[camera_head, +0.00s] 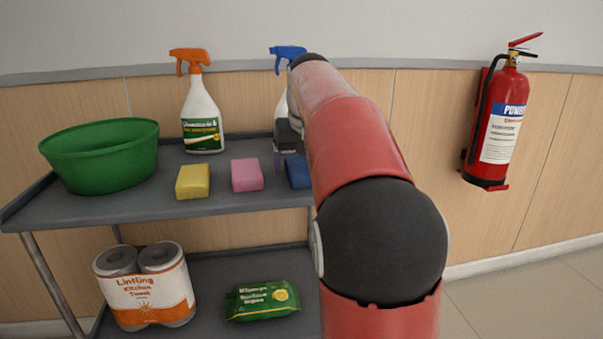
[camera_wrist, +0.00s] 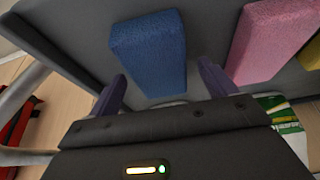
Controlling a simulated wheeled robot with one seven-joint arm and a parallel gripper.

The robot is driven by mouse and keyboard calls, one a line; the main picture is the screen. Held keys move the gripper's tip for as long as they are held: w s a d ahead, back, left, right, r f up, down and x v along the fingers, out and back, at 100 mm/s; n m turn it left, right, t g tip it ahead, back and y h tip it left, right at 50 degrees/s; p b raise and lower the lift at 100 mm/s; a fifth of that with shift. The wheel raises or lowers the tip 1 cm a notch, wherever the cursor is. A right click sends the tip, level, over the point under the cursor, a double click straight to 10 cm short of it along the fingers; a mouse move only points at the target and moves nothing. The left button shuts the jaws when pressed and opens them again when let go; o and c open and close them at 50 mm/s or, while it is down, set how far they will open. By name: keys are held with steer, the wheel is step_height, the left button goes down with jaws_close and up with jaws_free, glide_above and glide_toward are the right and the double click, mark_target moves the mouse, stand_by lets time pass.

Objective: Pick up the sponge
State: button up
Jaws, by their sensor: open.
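Three sponges lie in a row on the grey upper shelf: a yellow one (camera_head: 193,182), a pink one (camera_head: 246,175) and a blue one (camera_head: 298,172). The blue one is partly covered by my arm in the head view. In the wrist view the blue sponge (camera_wrist: 148,52) lies ahead of my gripper (camera_wrist: 162,75), with one finger to each side of its near end. My gripper is open and holds nothing. The pink sponge (camera_wrist: 270,42) is outside the right finger. In the head view my gripper is mostly hidden behind my arm.
A green basin (camera_head: 100,160) and an orange-trigger spray bottle (camera_head: 201,118) stand on the same shelf. A blue-trigger bottle (camera_head: 288,52) is partly behind my arm. Paper towels (camera_head: 145,290) and wipes (camera_head: 262,300) are on the lower shelf. A fire extinguisher (camera_head: 497,125) hangs right.

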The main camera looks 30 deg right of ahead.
steer(key=shift+f, duration=0.2)
stand_by(0.5)
steer(key=c, duration=1.1)
steer(key=shift+c, duration=0.2)
